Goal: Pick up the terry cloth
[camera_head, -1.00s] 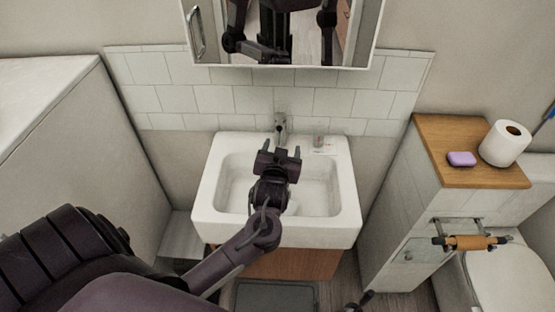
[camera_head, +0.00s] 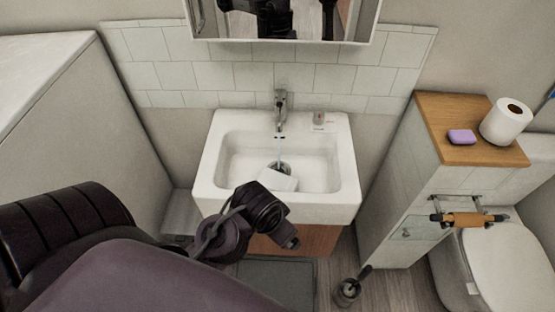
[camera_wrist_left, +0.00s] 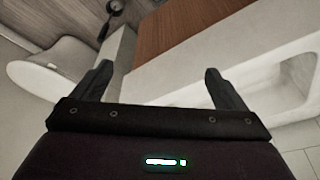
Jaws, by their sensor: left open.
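A white, flat, folded-looking piece, which seems to be the terry cloth (camera_head: 278,180), lies in the sink basin beside the drain. My left gripper (camera_head: 288,240) is in front of the sink's front edge, turned to the right and apart from the cloth. In the left wrist view its two fingers (camera_wrist_left: 157,82) are spread with nothing between them. That view shows the white sink (camera_wrist_left: 245,65) and the brown cabinet front (camera_wrist_left: 180,25), but I cannot make out the cloth there. My right gripper is not in view.
The faucet (camera_head: 281,105) stands at the sink's back, with a thin bluish streak below its spout. A small item (camera_head: 319,118) sits on the back right rim. Right are a wooden-topped cabinet with purple soap (camera_head: 461,137) and a paper roll (camera_head: 505,121), a toilet, and a brush holder (camera_head: 347,291).

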